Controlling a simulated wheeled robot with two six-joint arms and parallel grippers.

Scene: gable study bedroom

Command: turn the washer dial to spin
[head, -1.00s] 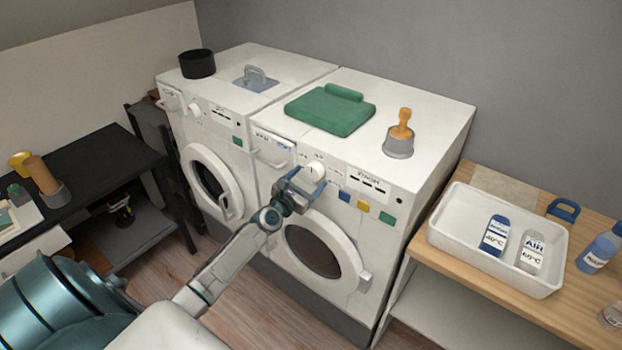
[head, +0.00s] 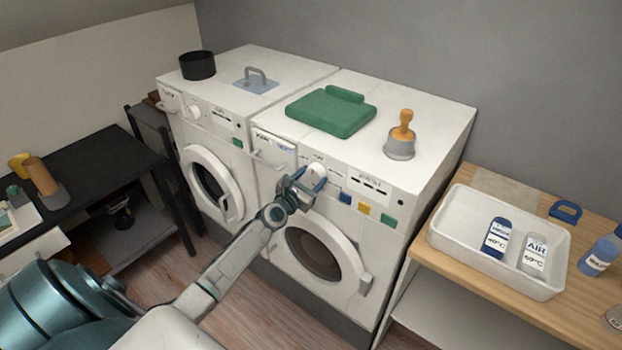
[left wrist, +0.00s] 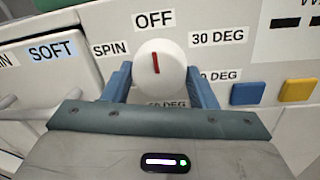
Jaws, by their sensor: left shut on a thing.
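The white round washer dial (head: 317,171) is on the front panel of the right-hand machine. It also shows in the left wrist view (left wrist: 160,72), where its red mark points up toward the OFF label (left wrist: 154,20). The SPIN label (left wrist: 110,48) is left of the dial, and 30 DEG (left wrist: 217,38) is to its right. Lower labels are partly hidden by my fingers. My left gripper (head: 309,180) is shut on the dial, with one blue finger on each side of it. My right gripper is not in view.
Blue, yellow and green buttons (head: 363,208) sit right of the dial. A drawer with a SOFT label (left wrist: 53,50) is to its left. The round door (head: 325,250) is below. A green folded cloth (head: 330,113) and a grey cup with an orange-handled tool (head: 400,148) stand on top.

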